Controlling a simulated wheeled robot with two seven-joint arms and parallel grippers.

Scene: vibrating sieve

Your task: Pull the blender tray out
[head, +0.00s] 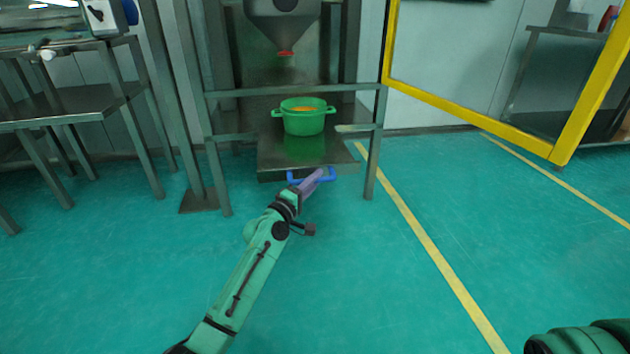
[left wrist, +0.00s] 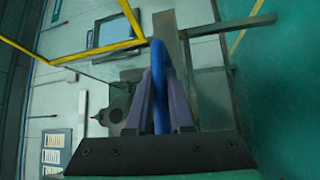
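The blender tray (head: 275,160) is a grey metal tray low in the metal frame, with a blue handle (head: 330,174) on its front edge. A green pot (head: 304,121) with two side handles and orange contents stands upright on it. My left gripper (head: 314,180) is at the handle. In the left wrist view, the blue handle (left wrist: 158,65) runs between the purple fingers of the left gripper (left wrist: 162,100), which are closed on it from both sides. My right gripper is out of view; only a green part of my right arm shows at the bottom right.
A metal hopper (head: 284,20) with a red outlet hangs above the pot. Frame legs (head: 376,150) stand on either side of the tray. A yellow-framed panel (head: 470,112) is at the upper right and a metal table (head: 70,105) at the left. The green floor in front is clear.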

